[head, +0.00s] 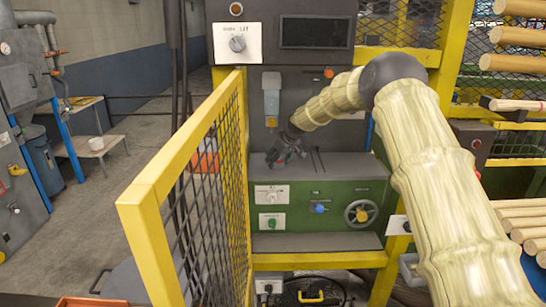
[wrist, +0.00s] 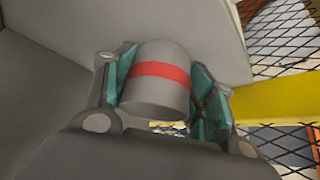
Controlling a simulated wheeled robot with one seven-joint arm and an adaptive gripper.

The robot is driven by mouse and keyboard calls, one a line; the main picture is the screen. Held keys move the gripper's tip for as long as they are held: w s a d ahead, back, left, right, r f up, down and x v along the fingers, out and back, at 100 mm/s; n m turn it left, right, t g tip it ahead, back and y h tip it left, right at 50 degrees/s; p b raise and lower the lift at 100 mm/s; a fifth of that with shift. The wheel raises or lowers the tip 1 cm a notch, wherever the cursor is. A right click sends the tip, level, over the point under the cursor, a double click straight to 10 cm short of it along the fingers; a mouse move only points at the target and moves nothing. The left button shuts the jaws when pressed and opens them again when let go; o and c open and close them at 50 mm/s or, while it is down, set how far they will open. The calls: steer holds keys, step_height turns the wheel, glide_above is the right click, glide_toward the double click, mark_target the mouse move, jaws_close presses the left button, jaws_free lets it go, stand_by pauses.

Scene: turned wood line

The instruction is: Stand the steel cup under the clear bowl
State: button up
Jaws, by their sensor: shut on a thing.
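The steel cup (wrist: 158,98) is a grey cylinder with a red band, seen close up in the wrist view. My gripper (wrist: 166,88) is shut on it, with a green pad on each side. In the head view my gripper (head: 276,157) is low over the left part of the machine's grey ledge (head: 345,166). The cup cannot be made out there. The clear bowl (head: 271,104) hangs on the dark machine front, above my gripper. I cannot tell whether the cup touches the ledge.
A yellow mesh guard (head: 155,185) stands close to the left of the ledge. Two thin dark rods (head: 318,160) rise from the ledge just right of my gripper. The ledge's right part looks clear. Wooden rods (head: 520,215) are stacked at the far right.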

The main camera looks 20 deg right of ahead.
steer(key=shift+w+a+p, duration=0.3)
steer(key=shift+w+p, duration=0.05)
steer(key=shift+w, duration=0.55)
steer(key=shift+w+a+p, duration=0.3)
steer(key=shift+w, duration=0.6)
steer(key=shift+s+f+p, duration=0.15)
steer(key=shift+f+p, duration=0.15)
steer(key=shift+p, duration=0.1)
steer(key=o, duration=1)
steer(key=shift+o, duration=0.2)
steer(key=shift+s+d+r+b, duration=0.2)
steer(key=shift+r+b, duration=0.1)
steer(key=shift+b, duration=0.3)
steer(key=s+d+b, duration=0.1)
steer(key=s, duration=0.3)
steer(key=s+d+b, duration=0.1)
steer(key=s+b, duration=0.1)
steer(key=s, duration=0.1)
steer(key=s+d+b, duration=0.1)
steer(key=s, duration=0.3)
steer(key=shift+s+d+r, duration=0.2)
steer(key=shift+s+d, duration=0.1)
steer(key=shift+s, duration=0.05)
